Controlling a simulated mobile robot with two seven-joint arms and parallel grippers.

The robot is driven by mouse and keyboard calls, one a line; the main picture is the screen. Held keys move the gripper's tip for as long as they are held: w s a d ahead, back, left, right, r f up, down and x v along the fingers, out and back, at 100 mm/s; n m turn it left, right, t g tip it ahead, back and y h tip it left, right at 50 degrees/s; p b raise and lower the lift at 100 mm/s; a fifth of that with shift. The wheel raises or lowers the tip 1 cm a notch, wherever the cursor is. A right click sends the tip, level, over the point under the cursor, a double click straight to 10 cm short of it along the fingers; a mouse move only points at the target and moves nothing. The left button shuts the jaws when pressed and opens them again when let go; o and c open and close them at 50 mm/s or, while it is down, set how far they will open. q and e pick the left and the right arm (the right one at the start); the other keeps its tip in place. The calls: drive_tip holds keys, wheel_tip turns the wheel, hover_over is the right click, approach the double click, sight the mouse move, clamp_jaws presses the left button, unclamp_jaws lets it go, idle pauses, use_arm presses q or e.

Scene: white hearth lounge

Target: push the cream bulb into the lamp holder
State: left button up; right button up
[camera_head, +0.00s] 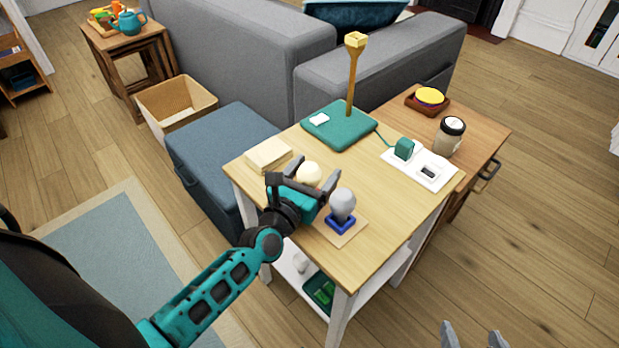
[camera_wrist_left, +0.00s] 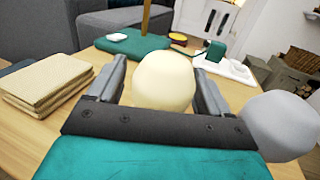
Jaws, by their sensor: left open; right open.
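The cream bulb (camera_head: 309,173) is on the near part of the wooden side table. It also shows in the left wrist view (camera_wrist_left: 165,80), between the fingers of my left gripper (camera_head: 307,181). Those fingers are open on either side of it; a gap shows at the left finger. The bulb's lower end is hidden by the gripper. The lamp holder (camera_head: 356,41) is a yellow socket on a tall wooden post, rising from a teal base (camera_head: 341,133) farther back. My right gripper (camera_head: 474,340) is open and empty at the bottom edge, away from the table.
A grey bulb (camera_head: 342,203) stands in a blue holder (camera_head: 341,222) close right of my left gripper. Folded cloths (camera_head: 268,155) lie to the left. A teal plug (camera_head: 404,149) on a white plate (camera_head: 437,174) and a jar (camera_head: 449,138) stand at the right.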

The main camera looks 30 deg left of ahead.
use_arm(q)
drive_tip(key=shift+c, duration=0.3)
drive_tip(key=c, duration=1)
